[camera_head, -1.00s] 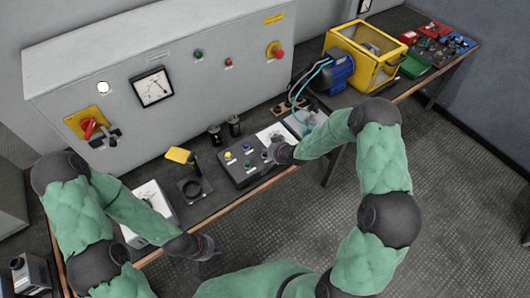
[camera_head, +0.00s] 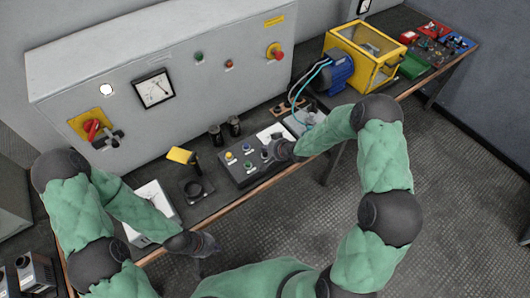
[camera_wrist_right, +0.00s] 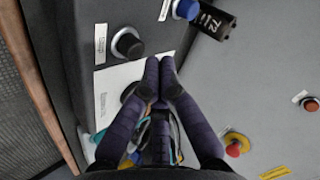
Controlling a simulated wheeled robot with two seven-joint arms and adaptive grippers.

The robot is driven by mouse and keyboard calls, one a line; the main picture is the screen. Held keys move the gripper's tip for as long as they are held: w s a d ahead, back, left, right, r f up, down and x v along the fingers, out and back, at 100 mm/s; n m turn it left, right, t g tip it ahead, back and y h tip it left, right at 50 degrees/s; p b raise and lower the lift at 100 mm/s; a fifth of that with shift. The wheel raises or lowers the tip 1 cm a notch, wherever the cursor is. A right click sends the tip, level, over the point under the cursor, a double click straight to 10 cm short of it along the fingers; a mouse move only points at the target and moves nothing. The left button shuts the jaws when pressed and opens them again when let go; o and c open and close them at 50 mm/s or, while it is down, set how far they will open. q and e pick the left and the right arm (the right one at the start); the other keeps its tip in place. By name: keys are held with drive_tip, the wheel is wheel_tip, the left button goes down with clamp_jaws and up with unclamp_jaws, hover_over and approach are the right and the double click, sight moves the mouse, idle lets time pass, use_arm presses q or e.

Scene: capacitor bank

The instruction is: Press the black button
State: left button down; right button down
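The black button (camera_wrist_right: 128,45) is a round black cap in a pale ring on a dark grey box, with a small label beside it. In the head view, the sloped control box (camera_head: 232,175) carries yellow, blue, green and black buttons; the black button (camera_head: 265,154) is at its right, close to my right gripper (camera_head: 271,153). In the wrist view, my right gripper (camera_wrist_right: 160,62) has its fingertips together with nothing visible between them. They appear below and right of the black button, apart from it. My left gripper (camera_head: 212,245) hangs off the bench's front edge; its fingers are unclear.
A grey cabinet (camera_head: 190,35) with gauge, lit white lamp (camera_head: 106,90) and red rotary switch (camera_head: 92,127) stands behind the bench. Black cylinders (camera_head: 216,134) and a yellow motor guard (camera_head: 345,35) also stand on the bench.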

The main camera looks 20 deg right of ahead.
sight(266, 154)
drive_tip(key=shift+r+p, duration=1.85)
drive_tip(key=shift+r, duration=0.7)
drive_tip(key=shift+f, duration=0.1)
drive_tip(key=shift+s+a+f, duration=0.1)
drive_tip(key=shift+s+f, duration=0.05)
drive_tip(key=shift+f, duration=0.1)
drive_tip(key=s+a+f+g+b, duration=0.2)
drive_tip(key=s+f, duration=0.3)
drive_tip(key=s, duration=0.5)
drive_tip(key=s+a+f+n+g+b, duration=0.1)
drive_tip(key=s+f, duration=0.4)
drive_tip(key=s, duration=0.5)
drive_tip(key=s+a+f+g+b, duration=0.3)
drive_tip(key=s+f, duration=0.3)
drive_tip(key=s, duration=0.4)
drive_tip(key=shift+s+a+g, duration=0.25)
drive_tip(key=shift+a+g, duration=0.65)
drive_tip(key=shift+a+n, duration=0.1)
drive_tip(key=shift+n, duration=0.2)
